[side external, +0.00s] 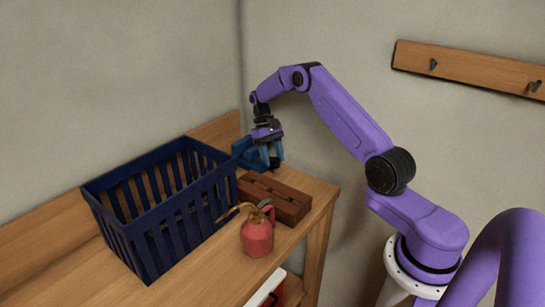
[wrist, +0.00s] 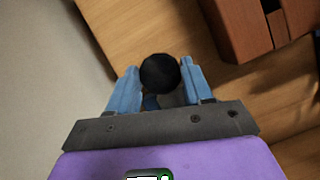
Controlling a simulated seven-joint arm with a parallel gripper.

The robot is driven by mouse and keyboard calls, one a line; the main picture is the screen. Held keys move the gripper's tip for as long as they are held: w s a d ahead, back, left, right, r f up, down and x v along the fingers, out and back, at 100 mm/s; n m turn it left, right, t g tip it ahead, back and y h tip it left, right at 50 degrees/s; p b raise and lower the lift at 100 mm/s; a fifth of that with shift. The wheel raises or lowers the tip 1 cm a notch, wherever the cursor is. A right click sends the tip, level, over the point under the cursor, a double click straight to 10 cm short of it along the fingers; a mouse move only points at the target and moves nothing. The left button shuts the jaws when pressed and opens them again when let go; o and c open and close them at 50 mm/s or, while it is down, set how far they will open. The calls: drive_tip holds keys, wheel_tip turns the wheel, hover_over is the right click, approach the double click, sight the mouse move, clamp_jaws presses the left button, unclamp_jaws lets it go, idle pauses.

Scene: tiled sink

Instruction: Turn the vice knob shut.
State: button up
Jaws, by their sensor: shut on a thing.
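The blue vice (side external: 247,152) stands at the far end of the wooden bench, partly hidden by my gripper. In the wrist view, its round black knob (wrist: 160,74) sits between my two blue fingertips. My gripper (side external: 273,163) points down at the vice and is shut on the knob. How far the vice jaws are open is hidden.
A dark blue slatted basket (side external: 150,235) fills the left of the bench. A brown wooden box (side external: 274,197) is close in front of the vice, and a red oil can (side external: 257,236) stands nearer the front. A hook rail (side external: 470,68) is on the wall.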

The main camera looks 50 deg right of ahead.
drive_tip(key=o, duration=1)
drive_tip(key=shift+r, duration=0.1)
drive_tip(key=shift+v, duration=5.9)
